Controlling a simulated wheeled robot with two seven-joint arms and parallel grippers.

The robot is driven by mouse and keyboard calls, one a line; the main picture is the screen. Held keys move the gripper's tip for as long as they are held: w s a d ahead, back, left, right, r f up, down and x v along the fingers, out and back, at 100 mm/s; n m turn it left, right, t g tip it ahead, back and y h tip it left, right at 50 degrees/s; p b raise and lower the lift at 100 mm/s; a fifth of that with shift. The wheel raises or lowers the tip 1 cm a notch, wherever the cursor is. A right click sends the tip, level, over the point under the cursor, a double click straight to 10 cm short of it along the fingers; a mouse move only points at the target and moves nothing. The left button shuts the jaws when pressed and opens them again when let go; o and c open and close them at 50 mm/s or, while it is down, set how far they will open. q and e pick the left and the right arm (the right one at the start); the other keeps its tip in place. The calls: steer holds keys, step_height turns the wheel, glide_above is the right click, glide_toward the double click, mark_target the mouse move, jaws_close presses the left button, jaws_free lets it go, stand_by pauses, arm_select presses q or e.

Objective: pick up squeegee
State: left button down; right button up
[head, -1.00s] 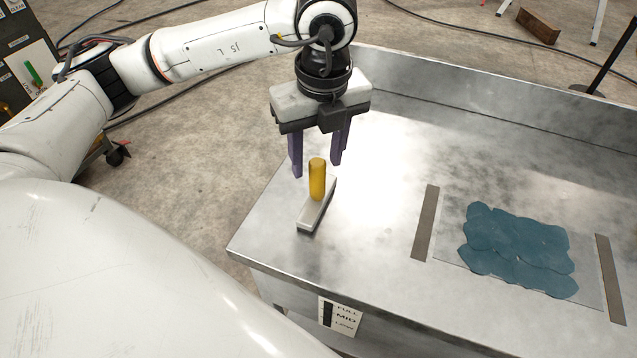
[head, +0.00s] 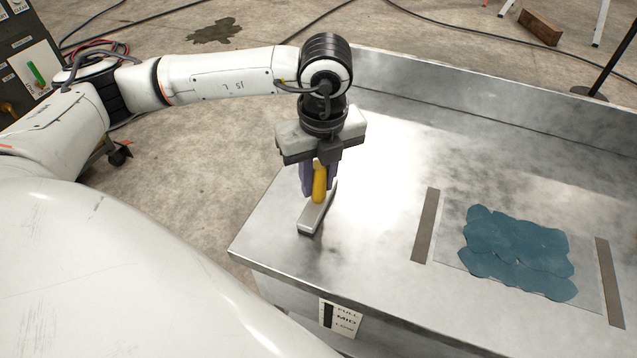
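The squeegee has an upright yellow handle (head: 320,187) and a pale grey head (head: 314,217) that rests on the metal table (head: 370,245) near its left corner. My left gripper (head: 318,182) points down from above, with its purple fingers drawn in on both sides of the handle. It looks shut on the handle, though the far finger is partly hidden behind it. The handle leans slightly. My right gripper is not in view.
A blue-green patch (head: 518,250) lies on a thin sheet between two dark strips (head: 426,225) (head: 610,281) to the right. A raised wall (head: 470,105) runs along the table's back. The table between squeegee and left strip is clear.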

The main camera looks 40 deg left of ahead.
arm_select(q)
steer(key=shift+r, duration=0.1)
step_height(320, 180, up, 10)
stand_by(0.7)
